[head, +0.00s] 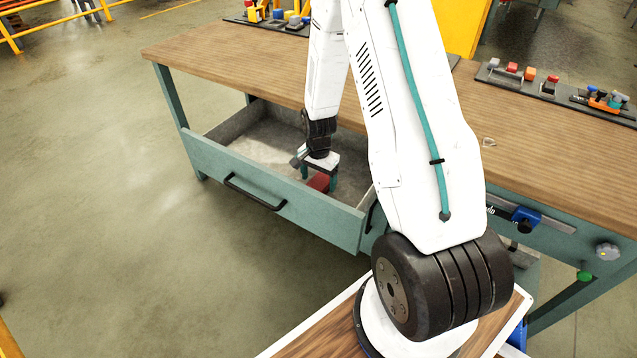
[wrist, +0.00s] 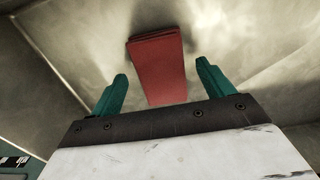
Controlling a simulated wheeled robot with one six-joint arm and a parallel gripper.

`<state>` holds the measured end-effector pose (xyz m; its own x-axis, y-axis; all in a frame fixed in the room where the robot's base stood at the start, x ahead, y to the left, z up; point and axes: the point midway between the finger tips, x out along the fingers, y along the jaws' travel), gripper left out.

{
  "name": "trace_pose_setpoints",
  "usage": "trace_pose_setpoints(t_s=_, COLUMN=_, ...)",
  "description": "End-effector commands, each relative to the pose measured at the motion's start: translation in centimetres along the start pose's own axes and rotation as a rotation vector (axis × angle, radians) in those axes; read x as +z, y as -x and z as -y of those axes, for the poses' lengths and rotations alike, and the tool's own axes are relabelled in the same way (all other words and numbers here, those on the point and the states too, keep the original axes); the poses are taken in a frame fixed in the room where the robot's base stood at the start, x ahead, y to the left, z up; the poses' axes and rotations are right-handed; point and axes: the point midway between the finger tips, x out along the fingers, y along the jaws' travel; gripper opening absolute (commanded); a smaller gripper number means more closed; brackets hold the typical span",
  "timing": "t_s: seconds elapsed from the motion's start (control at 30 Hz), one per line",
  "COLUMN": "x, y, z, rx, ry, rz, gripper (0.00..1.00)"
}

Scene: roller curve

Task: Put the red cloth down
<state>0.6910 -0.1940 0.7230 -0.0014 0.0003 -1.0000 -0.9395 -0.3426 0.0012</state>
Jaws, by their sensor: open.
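The red cloth (wrist: 158,65) is a folded flat rectangle lying on the grey floor of the open drawer. In the head view the cloth (head: 319,182) shows partly, below my gripper. My gripper (wrist: 160,82) is open, with its two teal fingers apart on either side of the cloth's near part and not touching it. In the head view my gripper (head: 320,177) reaches down inside the drawer (head: 250,197).
The drawer is pulled out from under a wooden workbench (head: 220,55), and its front carries a black handle (head: 254,193). The left part of the drawer is bare. Racks with coloured items (head: 545,85) stand on the bench top. Open floor lies at the left.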

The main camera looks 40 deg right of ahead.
Motion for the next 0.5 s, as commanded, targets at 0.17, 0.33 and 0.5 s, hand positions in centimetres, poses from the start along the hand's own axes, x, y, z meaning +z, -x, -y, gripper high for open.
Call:
trace_pose_setpoints(t_s=0.17, x=-0.1, y=4.2, z=0.1, rx=-0.004, ry=0.000, rz=-0.003, gripper=0.80)
trace_pose_setpoints(t_s=0.33, x=-0.1, y=7.5, z=0.1, rx=-0.004, ry=0.000, rz=-0.003, gripper=0.80)
trace_pose_setpoints(t_s=0.5, x=0.0, y=9.5, z=0.0, rx=-0.002, ry=0.000, rz=-0.002, gripper=0.80)
